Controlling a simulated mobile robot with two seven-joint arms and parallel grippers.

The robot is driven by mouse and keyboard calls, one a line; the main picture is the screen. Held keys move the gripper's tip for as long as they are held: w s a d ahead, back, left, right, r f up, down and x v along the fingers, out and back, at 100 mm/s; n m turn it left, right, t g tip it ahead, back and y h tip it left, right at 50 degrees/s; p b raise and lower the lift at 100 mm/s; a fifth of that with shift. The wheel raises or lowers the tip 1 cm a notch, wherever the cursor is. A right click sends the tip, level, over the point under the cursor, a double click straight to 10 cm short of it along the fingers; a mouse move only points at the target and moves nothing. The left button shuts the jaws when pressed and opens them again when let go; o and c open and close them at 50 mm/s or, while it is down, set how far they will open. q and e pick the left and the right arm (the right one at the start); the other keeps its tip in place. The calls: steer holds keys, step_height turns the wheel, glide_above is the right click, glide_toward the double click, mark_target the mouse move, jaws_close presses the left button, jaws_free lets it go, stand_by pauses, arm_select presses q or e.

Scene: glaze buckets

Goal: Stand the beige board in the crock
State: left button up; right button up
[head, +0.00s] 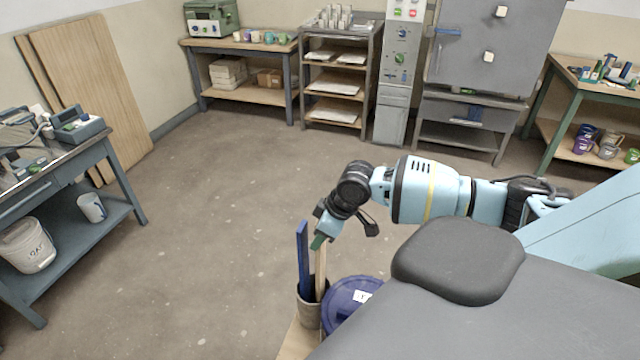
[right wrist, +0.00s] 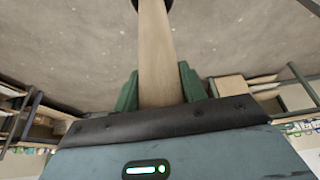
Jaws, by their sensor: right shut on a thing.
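The beige board (head: 320,268) is upright, with its lower end inside the mouth of the grey-brown crock (head: 308,312). A blue board (head: 302,258) stands in the same crock, just left of it. My right gripper (head: 319,241) is shut on the upper end of the beige board. In the right wrist view the beige board (right wrist: 157,55) runs away from between the green fingers, toward a dark round rim at the top edge. The bottom of the board inside the crock is hidden. My left gripper is not in view.
A blue-lidded bucket (head: 350,297) stands right beside the crock. Both are by a pale wooden surface (head: 296,342), partly hidden by my body. A workbench (head: 110,165) with a white bucket (head: 27,246) on its shelf is at left. The floor between is clear.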

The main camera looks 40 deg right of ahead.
steer(key=shift+f, duration=0.5)
steer(key=o, duration=1.3)
steer(key=shift+c, duration=0.2)
steer(key=shift+c, duration=0.4)
